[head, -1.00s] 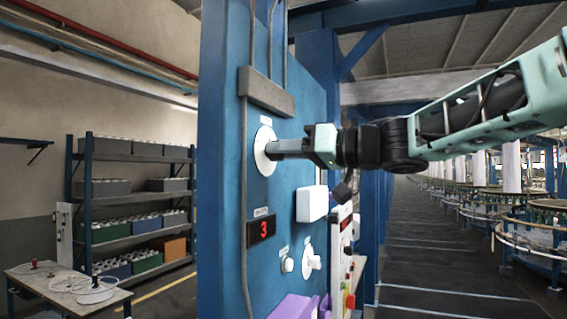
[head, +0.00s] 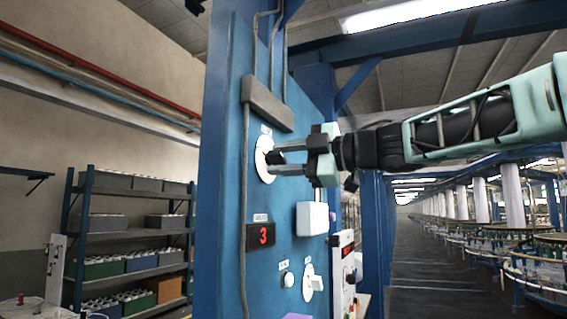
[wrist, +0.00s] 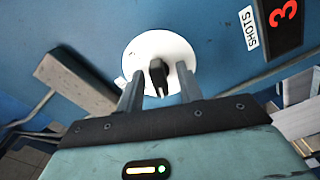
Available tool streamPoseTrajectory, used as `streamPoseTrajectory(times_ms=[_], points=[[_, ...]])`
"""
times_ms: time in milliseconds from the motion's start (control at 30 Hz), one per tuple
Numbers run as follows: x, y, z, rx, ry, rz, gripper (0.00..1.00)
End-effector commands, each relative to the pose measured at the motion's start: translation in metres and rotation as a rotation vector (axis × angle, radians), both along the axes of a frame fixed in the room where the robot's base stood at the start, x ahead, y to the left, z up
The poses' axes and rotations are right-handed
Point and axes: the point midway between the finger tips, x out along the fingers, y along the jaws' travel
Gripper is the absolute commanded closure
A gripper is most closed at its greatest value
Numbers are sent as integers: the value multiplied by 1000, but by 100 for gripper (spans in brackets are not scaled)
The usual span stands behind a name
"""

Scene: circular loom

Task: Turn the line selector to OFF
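A round white dial (head: 263,158) with a dark knob is mounted on the blue panel; its small label is not readable. In the wrist view the white dial (wrist: 140,52) shows with its black knob (wrist: 158,76) standing out in the middle. My gripper (head: 284,159) is in front of this dial, fingers apart. In the wrist view my gripper (wrist: 160,88) has a finger on either side of the knob, with gaps visible between. A second white dial with a pale knob (head: 314,283) is lower on the panel. Which dial is the line selector cannot be read.
A red "3" display (head: 262,235) and a white box (head: 312,218) sit below the upper dial. A grey conduit block (head: 268,103) is above it. A shelf rack (head: 130,225) stands left; an aisle (head: 440,260) runs right.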

Motion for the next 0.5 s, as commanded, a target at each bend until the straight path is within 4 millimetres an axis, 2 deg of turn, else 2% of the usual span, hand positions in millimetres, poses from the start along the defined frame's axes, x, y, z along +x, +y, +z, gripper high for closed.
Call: streamPoseTrajectory(times_ms=[233, 500], points=[[-2, -5, 1, 2, 0, -2, 64], [-15, -39, 1, 3, 0, -2, 64]])
